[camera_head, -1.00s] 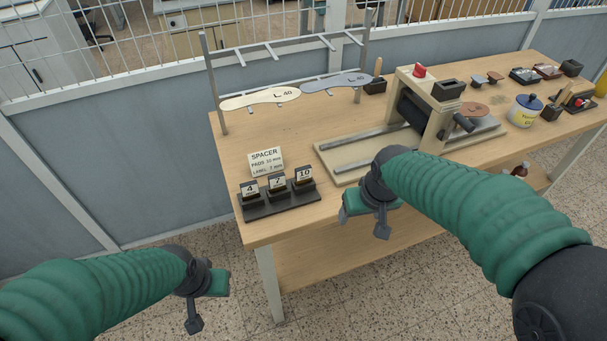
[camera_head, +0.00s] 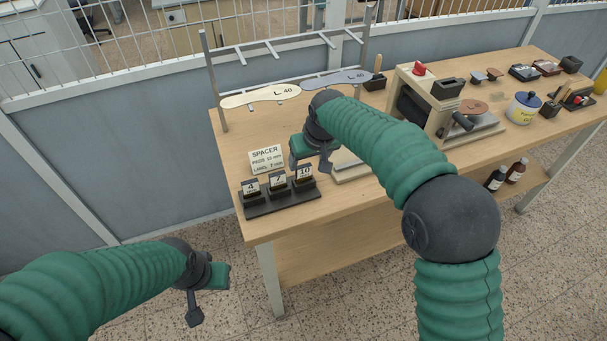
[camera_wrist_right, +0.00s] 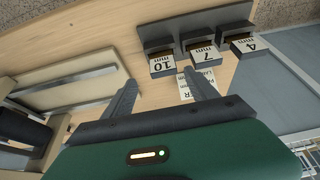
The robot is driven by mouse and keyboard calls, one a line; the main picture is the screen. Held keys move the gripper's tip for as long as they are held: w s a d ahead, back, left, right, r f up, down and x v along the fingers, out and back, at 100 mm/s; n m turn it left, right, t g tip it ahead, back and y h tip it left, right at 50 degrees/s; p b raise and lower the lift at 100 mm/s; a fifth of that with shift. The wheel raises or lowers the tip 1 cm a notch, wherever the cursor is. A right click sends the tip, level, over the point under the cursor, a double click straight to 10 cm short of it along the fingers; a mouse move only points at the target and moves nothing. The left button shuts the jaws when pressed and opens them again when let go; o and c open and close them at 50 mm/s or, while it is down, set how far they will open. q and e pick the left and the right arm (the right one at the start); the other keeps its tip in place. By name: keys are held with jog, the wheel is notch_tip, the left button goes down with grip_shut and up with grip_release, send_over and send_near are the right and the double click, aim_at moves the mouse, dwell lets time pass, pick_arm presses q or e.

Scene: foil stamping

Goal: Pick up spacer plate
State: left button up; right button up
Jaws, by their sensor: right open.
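Spacer plates marked 4 (camera_head: 251,189), 7 (camera_head: 278,182) and 10 (camera_head: 304,173) stand upright in a dark rack (camera_head: 283,201) at the table's front left. They also show in the right wrist view as 4 (camera_wrist_right: 251,46), 7 (camera_wrist_right: 205,53) and 10 (camera_wrist_right: 163,65). A white sign (camera_head: 266,160) behind the rack reads SPACER, pads 10 mm, label 7 mm. My right gripper (camera_head: 311,160) is open and empty, just behind and right of the 10 plate. Its fingers (camera_wrist_right: 160,92) point towards the rack. My left gripper (camera_head: 208,297) is off the table at the lower left; its jaws are unclear.
A stamping press (camera_head: 428,103) stands right of my right arm, which partly covers its base. A lidded jar (camera_head: 524,107) is farther right. The table left of the sign is clear.

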aim_at(304, 166)
jog(key=x, duration=0.4)
jog(key=shift+a+f, duration=0.15)
jog(key=shift+a, duration=0.3)
jog(key=shift+w+f, duration=0.15)
jog(key=shift+f, duration=0.15)
jog(key=shift+c, duration=1)
grip_shut()
